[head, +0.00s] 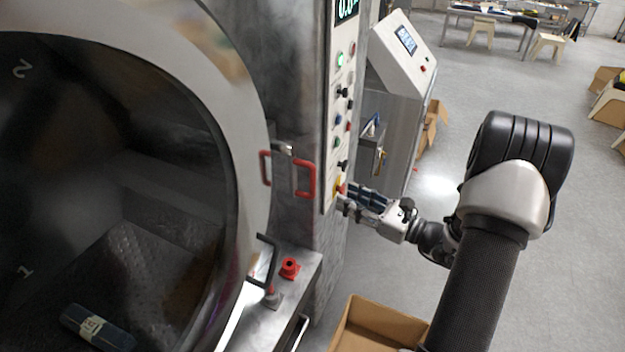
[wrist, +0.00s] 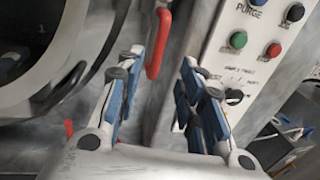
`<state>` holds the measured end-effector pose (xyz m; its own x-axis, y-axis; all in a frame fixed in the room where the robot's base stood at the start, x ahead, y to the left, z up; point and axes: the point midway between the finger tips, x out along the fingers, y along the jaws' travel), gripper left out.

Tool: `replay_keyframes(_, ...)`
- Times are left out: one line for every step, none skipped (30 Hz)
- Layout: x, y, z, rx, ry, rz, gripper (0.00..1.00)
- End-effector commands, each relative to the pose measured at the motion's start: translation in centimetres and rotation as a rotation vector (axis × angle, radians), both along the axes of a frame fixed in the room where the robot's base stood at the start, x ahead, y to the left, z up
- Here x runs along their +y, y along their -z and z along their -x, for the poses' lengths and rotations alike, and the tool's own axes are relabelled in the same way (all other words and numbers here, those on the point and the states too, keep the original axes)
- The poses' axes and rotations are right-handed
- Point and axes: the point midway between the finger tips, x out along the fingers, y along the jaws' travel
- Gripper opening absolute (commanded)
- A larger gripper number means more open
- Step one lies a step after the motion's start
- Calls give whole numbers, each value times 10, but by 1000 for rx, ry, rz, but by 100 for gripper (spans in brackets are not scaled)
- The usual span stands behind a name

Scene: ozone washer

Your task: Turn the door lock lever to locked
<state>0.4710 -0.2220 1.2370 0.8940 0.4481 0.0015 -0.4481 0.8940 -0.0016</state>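A round door (head: 250,75) with a dark window fills the left of the head view. Beside its rim, two red handle pieces flank a silver latch part (head: 283,148): a left one (head: 265,167) and a right one (head: 306,180). I cannot tell for sure which piece is the lock lever. A red handle (wrist: 159,45) also shows in the wrist view, ahead of and between my fingers, not gripped. My gripper (head: 352,198) is right of the handles, in front of the control panel's lower end. In the wrist view my gripper (wrist: 163,62) is open and empty.
The control panel (head: 340,110) carries several buttons and knobs close to my gripper. A dark bent handle (head: 264,262) and a red button (head: 290,268) stand on the ledge below. A cardboard box (head: 375,325) sits on the floor. A console (head: 400,60) stands behind.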

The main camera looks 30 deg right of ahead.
Motion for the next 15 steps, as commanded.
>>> replay_keyframes(8,0,-11,1,-7,0,35)
replay_keyframes(10,0,-17,1,-6,0,35)
replay_keyframes(15,0,-25,1,-7,0,35)
replay_keyframes(18,0,-30,1,-7,0,35)
replay_keyframes(21,0,-36,0,-7,1,35)
replay_keyframes(24,0,-44,0,-7,1,35)
replay_keyframes(28,0,-50,0,-7,1,35)
replay_keyframes(30,0,-56,1,-7,2,35)
replay_keyframes(34,0,-63,0,-6,1,35)
replay_keyframes(37,0,-69,0,-6,1,35)
replay_keyframes(39,0,-74,0,-6,1,35)
replay_keyframes(42,0,-80,0,-6,1,35)
replay_keyframes(45,0,-84,0,-6,1,35)
replay_keyframes(46,0,-88,0,-4,1,35)
replay_keyframes(48,0,-93,1,-5,3,35)
